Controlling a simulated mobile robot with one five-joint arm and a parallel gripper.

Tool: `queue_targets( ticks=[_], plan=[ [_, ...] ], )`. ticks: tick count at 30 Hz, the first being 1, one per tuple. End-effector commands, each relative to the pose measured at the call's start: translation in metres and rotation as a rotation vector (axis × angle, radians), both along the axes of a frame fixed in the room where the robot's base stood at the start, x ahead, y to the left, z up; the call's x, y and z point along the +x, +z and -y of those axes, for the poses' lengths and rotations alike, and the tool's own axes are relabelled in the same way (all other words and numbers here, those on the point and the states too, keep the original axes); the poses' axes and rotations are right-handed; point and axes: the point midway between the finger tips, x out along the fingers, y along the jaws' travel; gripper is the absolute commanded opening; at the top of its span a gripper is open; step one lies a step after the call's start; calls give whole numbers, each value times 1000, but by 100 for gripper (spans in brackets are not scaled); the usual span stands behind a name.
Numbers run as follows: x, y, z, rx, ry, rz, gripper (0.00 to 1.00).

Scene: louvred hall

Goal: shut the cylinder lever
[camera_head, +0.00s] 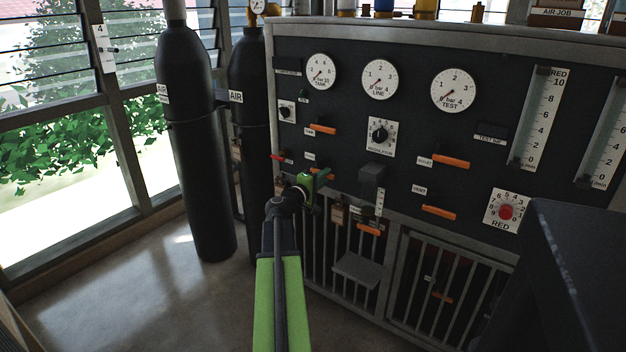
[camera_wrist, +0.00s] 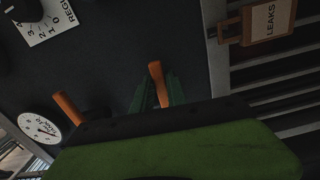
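My gripper (camera_head: 318,180) is at the lower left of the dark control panel, in front of a small orange lever. In the wrist view that orange lever (camera_wrist: 157,80) stands between my green fingers (camera_wrist: 157,92). It lies very close to both, and I cannot tell whether they press on it. A second orange lever (camera_wrist: 70,108) is to its left, apart from the fingers. In the head view other orange levers include the upper left one (camera_head: 322,129) and a red-tipped one (camera_head: 278,157). Their labels are too small to read, so I cannot tell which is the cylinder lever.
Two black air cylinders (camera_head: 192,150) stand left of the panel by the louvred windows. Gauges (camera_head: 379,79) and a regulator knob (camera_head: 381,134) are above my gripper. A LEAKS tag (camera_wrist: 270,22) hangs close by on a metal frame. The floor (camera_head: 150,290) at left is clear.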

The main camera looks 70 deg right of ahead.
Motion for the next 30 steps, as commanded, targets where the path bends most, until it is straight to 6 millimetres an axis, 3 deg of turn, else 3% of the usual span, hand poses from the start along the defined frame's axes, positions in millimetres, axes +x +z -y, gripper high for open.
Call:
queue_targets(
  ticks=[1, 5, 16, 30],
  plan=[
    [1, -2, 0, 0, 2, 1, 25],
    [1, -2, 0, -1, 0, 2, 42],
    [1, -2, -4, 0, -1, 4, 42],
    [16, -2, -63, 0, 0, 5, 42]
  ],
)
